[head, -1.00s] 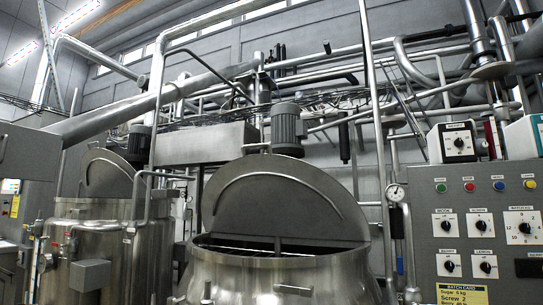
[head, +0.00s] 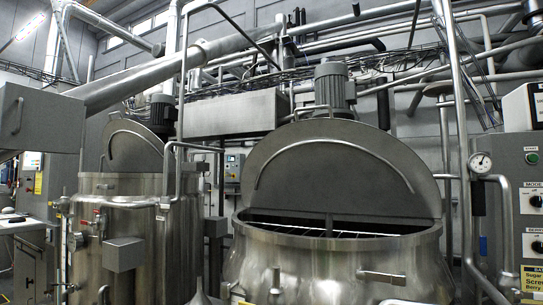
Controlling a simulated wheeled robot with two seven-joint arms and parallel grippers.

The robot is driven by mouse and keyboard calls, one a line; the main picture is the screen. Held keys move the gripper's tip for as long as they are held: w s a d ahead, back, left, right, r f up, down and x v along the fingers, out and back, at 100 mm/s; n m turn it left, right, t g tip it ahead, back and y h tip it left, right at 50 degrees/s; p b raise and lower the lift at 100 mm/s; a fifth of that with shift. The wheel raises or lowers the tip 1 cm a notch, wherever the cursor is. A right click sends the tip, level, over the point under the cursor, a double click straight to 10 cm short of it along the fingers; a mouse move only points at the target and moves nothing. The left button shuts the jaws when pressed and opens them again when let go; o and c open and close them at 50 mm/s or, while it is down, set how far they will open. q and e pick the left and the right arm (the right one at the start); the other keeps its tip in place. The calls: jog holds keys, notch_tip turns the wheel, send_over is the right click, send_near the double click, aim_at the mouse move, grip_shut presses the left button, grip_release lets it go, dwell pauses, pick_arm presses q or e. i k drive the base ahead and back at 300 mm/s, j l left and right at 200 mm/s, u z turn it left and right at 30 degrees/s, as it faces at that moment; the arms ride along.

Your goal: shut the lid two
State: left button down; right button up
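Two steel mixers stand ahead in the head view. The nearer mixer (head: 330,268), right of centre, has its half-round grey lid (head: 325,165) raised upright at the back, with a curved bar handle on its face. Its opening is uncovered, and a pale grid shows inside the rim. The farther mixer (head: 150,215), on the left, also has a raised half-round lid (head: 128,150) with a curved handle. I see no number on either lid, so I cannot tell which is lid two. Neither of my grippers is in view.
A control panel (head: 521,182) with knobs stands at the right edge, beside a pipe with a round gauge (head: 480,162). A motor (head: 334,88) sits behind the nearer lid. A sloping duct (head: 150,83) and a grey box (head: 38,118) are at upper left. Upright pipes stand between the mixers.

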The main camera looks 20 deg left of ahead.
aim_at(330, 165)
jog(key=i+j+z, duration=0.15)
jog(key=j+z, duration=0.2)
jog(key=j, duration=0.35)
jog(key=j+z, duration=0.4)
jog(key=j, duration=0.25)
jog(key=j+z, duration=0.35)
jog(key=j, duration=0.35)
jog(key=k+j+z, duration=0.15)
jog(key=j+z, duration=0.25)
jog(key=j, duration=0.3)
